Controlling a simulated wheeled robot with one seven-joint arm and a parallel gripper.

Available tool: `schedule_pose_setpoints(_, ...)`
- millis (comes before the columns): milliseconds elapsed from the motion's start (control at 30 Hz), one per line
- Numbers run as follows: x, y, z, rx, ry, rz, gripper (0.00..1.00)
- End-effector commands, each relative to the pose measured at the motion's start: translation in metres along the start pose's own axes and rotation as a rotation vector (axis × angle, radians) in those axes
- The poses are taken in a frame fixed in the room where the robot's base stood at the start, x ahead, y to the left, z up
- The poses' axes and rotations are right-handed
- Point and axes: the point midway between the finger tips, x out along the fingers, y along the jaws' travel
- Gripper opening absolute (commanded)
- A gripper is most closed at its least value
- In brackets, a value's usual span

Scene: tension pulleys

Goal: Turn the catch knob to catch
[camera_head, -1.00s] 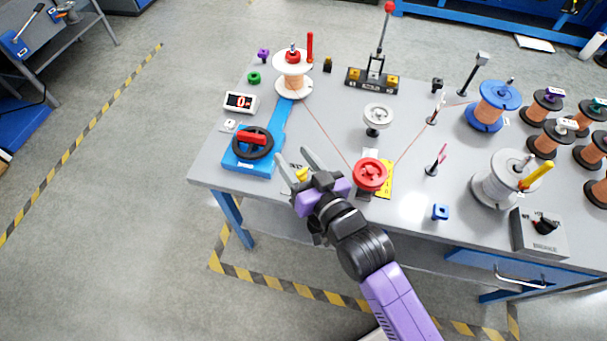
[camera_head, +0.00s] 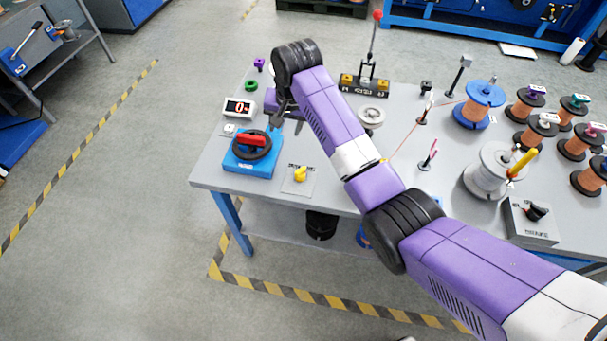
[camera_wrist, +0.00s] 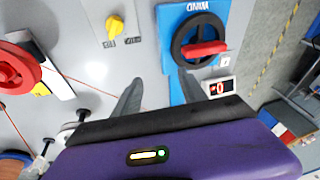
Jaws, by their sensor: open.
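The catch knob is most likely the small yellow knob (camera_head: 300,174) on a light plate with printed labels, near the table's front left. It also shows in the wrist view (camera_wrist: 115,27) at the top, left of centre. My gripper (camera_head: 272,124) is over the table's left part, just behind the blue unit with the black wheel, apart from the knob. In the wrist view its two fingers (camera_wrist: 158,88) are spread with nothing between them. My arm hides the middle of the table in the head view.
The blue unit (camera_head: 240,165) carries a black wheel with a red handle (camera_head: 251,140). A counter (camera_head: 239,107) stands behind it. A red pulley (camera_wrist: 18,70) shows at the wrist view's left. A thin wire crosses the table. Several spools stand at the right.

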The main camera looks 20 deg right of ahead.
Motion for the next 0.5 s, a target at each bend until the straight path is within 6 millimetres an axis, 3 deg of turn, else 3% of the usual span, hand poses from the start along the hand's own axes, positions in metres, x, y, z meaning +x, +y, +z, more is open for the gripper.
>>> schedule_pose_setpoints(100,0.013,0.028,0.039,0.066,-0.156,0.113,0.50)
schedule_pose_setpoints(200,0.010,0.039,0.056,0.107,-0.222,0.167,0.50)
schedule_pose_setpoints(333,0.009,0.046,0.065,0.140,-0.252,0.199,0.50)
schedule_pose_setpoints(500,0.026,0.049,0.070,0.146,-0.251,0.199,0.50)
